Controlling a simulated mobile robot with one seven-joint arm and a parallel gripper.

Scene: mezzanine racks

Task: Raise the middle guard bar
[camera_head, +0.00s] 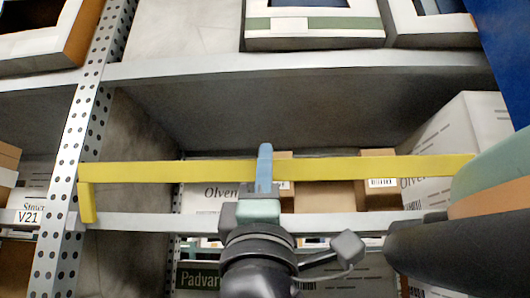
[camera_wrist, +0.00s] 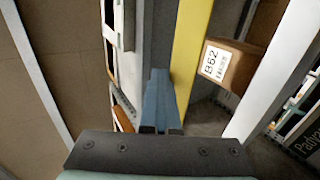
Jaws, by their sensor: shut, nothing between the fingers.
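A yellow guard bar (camera_head: 350,167) runs nearly level across the open bay of the rack, with a short bent-down end at the left post. It also shows in the wrist view (camera_wrist: 192,50), running from the top edge down beside my fingers. My gripper (camera_head: 265,155) has its blue fingers together and empty. In the head view they cross in front of the bar near its middle, with the tips above its top edge. In the wrist view my gripper (camera_wrist: 159,75) lies just left of the bar. I cannot tell whether they touch.
A grey upper shelf (camera_head: 240,66) with boxes is above the bar. Cartons, including a brown one labelled B62 (camera_wrist: 228,68), stand behind it on the lower shelf. A perforated post (camera_head: 75,150) with a V21 label beside it stands at left. A blue panel (camera_head: 502,45) is at upper right.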

